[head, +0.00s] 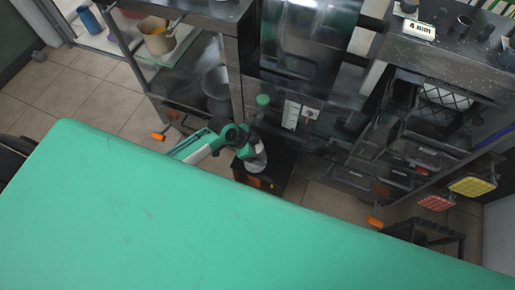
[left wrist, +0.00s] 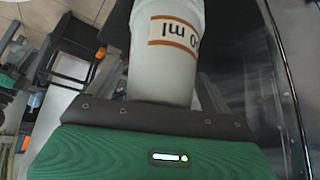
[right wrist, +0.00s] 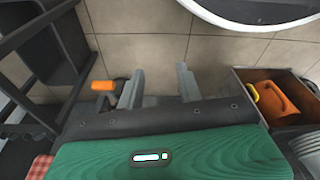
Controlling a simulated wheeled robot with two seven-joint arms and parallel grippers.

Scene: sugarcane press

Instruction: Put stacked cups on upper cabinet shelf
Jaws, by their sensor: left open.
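A white cup (left wrist: 168,50) with an orange-edged label reading "ml" fills the upper middle of the left wrist view. Its lower part is hidden behind my gripper's body, and I cannot tell how many cups are stacked. My left gripper (left wrist: 165,80) is open, with a finger on each side of the cup; contact cannot be told. In the head view my left arm reaches down beside a dark cabinet front, and the cup is not clear there. My right gripper (right wrist: 160,82) is open and empty above the tiled floor. I cannot make out the upper cabinet shelf with certainty.
A green-capped bottle (head: 263,100) is near my left arm. A dark counter (head: 440,60) stands right. The right wrist view shows a box (right wrist: 248,76) with an orange item (right wrist: 278,100) and a black frame (right wrist: 35,35).

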